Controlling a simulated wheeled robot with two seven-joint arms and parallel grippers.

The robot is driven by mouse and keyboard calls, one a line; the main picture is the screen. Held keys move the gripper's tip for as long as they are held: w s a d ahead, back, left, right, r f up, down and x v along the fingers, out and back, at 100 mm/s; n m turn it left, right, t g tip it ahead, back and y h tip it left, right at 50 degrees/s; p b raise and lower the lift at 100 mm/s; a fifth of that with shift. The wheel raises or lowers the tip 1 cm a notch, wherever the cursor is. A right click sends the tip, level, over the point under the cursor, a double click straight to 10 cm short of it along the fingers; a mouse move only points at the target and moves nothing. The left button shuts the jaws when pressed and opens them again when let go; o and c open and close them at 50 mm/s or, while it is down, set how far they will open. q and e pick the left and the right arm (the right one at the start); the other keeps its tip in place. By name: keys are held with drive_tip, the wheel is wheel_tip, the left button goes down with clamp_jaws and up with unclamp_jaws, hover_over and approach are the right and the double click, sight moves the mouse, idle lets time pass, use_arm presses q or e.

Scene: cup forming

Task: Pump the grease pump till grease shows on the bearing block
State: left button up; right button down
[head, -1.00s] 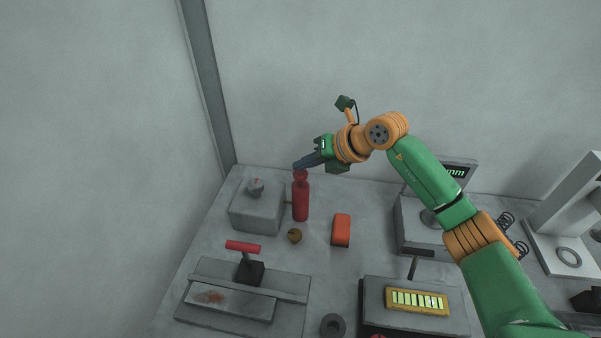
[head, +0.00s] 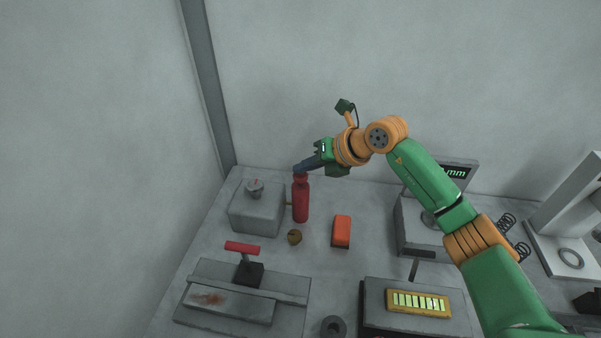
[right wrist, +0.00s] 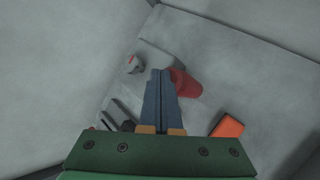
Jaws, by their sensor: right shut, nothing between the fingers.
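The red grease pump (head: 300,203) stands upright on the bench, next to the grey bearing block (head: 256,212). A short thin link joins the two. A round grey fitting (head: 254,188) with a small reddish mark sits on the block; I cannot make out grease there. My right gripper (head: 299,168) is shut and empty, its fingertips at the top of the pump, apparently touching its head. In the right wrist view the shut fingers (right wrist: 160,75) partly hide the red pump (right wrist: 186,84). My left gripper is not in view.
An orange block (head: 342,231) and a small brown knob (head: 294,237) lie in front of the pump. A red-handled fixture (head: 243,247) stands front left. A device with a yellow-framed display (head: 418,302) stands front right. Walls are behind and left.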

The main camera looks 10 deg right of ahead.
sight(304, 177)
drive_tip(key=shift+f+b, duration=0.6)
drive_tip(key=shift+f, duration=0.3)
idle(0.4)
drive_tip(key=shift+s+r, duration=0.1)
drive_tip(key=shift+r, duration=0.05)
drive_tip(key=shift+r+p, duration=1.45)
drive_tip(key=shift+r, duration=0.1)
wheel_tip(304, 177, up, 5)
drive_tip(key=p, duration=0.4)
drive_tip(key=shift+r, duration=0.1)
